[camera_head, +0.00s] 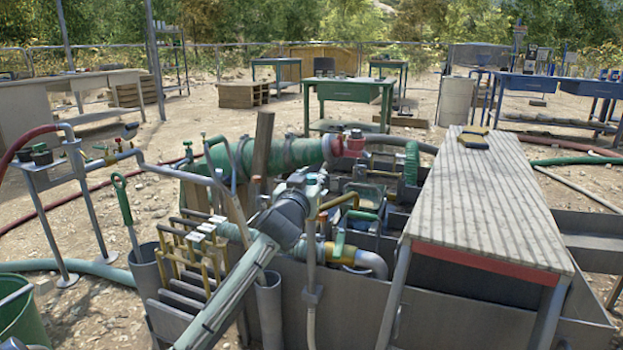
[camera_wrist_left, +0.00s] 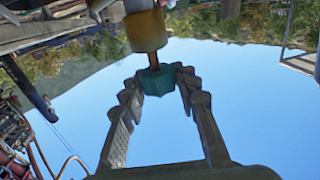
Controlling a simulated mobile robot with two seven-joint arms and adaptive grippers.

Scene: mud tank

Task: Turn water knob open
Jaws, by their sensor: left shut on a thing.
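In the left wrist view a teal knob (camera_wrist_left: 158,80) sits on a short stem from a brass-coloured valve body (camera_wrist_left: 146,30). The two fingers of my left gripper (camera_wrist_left: 158,72) are closed around the knob, one on each side. In the head view my left arm comes up from the bottom, and my left gripper (camera_head: 308,180) is at the top of a thin grey upright pipe (camera_head: 312,255). The knob is not clear in the head view, as the gripper and wrist cover that spot. My right gripper is not in view.
Behind the gripper, a large green pipe (camera_head: 285,153) with a red end fitting crosses the metal tank (camera_head: 345,305). A corrugated-top table (camera_head: 480,190) stands to the right. A rack of yellow handles (camera_head: 195,245) is on the left. Open sandy ground lies beyond.

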